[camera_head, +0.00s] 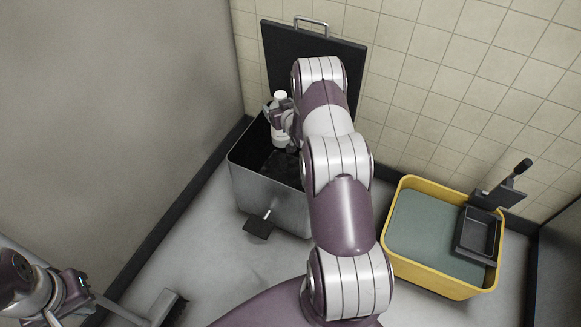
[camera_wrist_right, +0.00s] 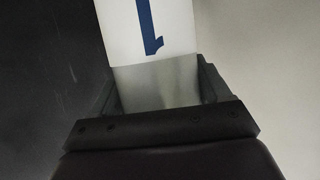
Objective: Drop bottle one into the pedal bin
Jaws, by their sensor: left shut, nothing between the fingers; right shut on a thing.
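My arm hides the bin's right part. My left gripper (camera_head: 80,288) is shut and empty at the lower left, far from the bin.
A yellow mop bucket (camera_head: 428,282) with greenish water and a dark wringer (camera_head: 480,232) stands right of the bin. A brush-like tool (camera_head: 166,307) is on the floor near my left gripper. The floor left of the bin is clear, up to the grey wall.

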